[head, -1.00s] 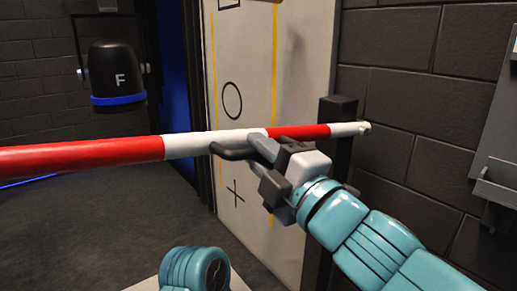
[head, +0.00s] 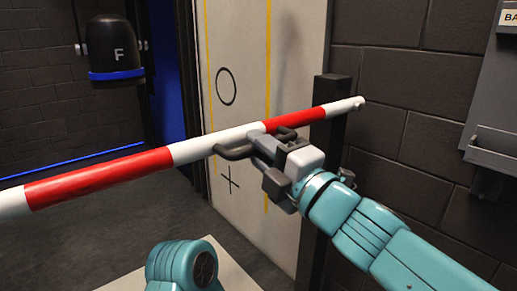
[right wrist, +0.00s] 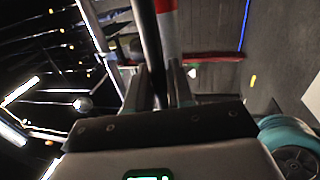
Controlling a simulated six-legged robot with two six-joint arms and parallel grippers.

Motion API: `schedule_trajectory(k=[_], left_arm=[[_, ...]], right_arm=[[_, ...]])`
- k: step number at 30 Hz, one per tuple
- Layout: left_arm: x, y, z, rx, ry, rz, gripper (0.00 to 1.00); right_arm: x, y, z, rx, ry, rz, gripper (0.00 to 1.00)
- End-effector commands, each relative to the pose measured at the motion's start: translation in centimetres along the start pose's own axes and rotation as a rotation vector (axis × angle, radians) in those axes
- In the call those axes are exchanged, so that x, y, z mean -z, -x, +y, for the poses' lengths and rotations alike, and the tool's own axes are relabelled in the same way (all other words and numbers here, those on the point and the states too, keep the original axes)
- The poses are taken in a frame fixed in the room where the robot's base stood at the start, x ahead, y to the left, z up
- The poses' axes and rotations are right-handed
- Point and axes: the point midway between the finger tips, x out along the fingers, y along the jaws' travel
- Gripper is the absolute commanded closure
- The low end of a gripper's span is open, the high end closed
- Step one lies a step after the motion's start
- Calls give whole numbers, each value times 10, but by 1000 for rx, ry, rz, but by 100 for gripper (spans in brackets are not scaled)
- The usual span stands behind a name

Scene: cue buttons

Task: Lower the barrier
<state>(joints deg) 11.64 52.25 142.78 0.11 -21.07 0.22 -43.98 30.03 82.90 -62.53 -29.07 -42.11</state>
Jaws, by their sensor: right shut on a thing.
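The barrier is a red and white striped pole (head: 190,150) that slants across the head view, lower at the left and higher at the right. Its left end runs out of the picture; its right tip lies in front of a dark post. A dark handle (head: 232,153) sits along the pole. My right gripper (head: 258,146) is shut on this handle, close against the pole. In the right wrist view the dark handle (right wrist: 149,40) passes between the fingers (right wrist: 160,88), with the striped pole (right wrist: 168,32) right beside it. My left gripper is out of view.
The dark post (head: 331,120) stands at the right by a brick wall. A pale panel (head: 290,60) with a circle and a cross is behind the pole. A black button-like unit marked F (head: 117,50) hangs at the upper left. A grey wall tray (head: 495,147) is at the right.

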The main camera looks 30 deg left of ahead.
Motion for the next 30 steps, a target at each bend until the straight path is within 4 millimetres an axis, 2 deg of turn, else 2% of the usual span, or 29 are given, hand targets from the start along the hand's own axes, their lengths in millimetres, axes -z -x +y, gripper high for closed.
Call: schedule_trajectory(k=[1, 2, 3, 24, 27, 30], left_arm=[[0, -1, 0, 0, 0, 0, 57], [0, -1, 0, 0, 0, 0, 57], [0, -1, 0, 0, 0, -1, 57], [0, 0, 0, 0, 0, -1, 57], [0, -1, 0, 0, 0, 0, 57], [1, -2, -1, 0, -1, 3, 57]], right_arm=[[-2, 0, -10, 20, 0, -6, 100], [-2, 0, -11, 21, 0, -6, 75], [-2, 0, -11, 22, 0, -6, 62], [2, 2, -4, 9, -1, -2, 61], [2, 9, -4, 8, -1, -3, 61], [1, 27, -3, 8, -1, -5, 61]])
